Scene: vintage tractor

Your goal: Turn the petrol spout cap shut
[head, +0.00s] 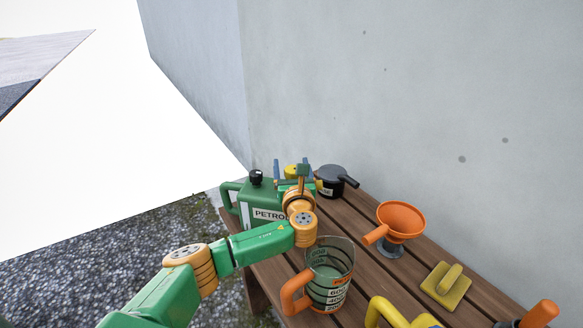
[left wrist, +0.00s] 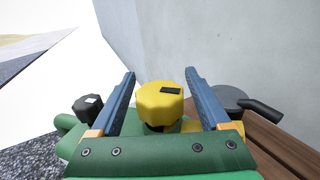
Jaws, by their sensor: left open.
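The green petrol can (head: 243,212) stands at the far left end of the wooden bench, partly hidden behind my left arm. Its yellow spout cap (left wrist: 160,102) shows in the left wrist view, many-sided with a small black mark on its top. In the head view only part of the yellow cap (head: 290,170) shows behind my gripper. My left gripper (head: 291,166) is open, and in the left wrist view its two blue fingers stand on either side of the cap with gaps on both sides. My right gripper is not in view.
A small black cap (head: 256,177) sits on the can's left. A dark oil can (head: 333,182) stands close on the right. A measuring jug (head: 330,270), an orange funnel (head: 401,220) and a yellow block with a handle (head: 446,285) stand nearer. A grey wall (head: 420,100) rises behind.

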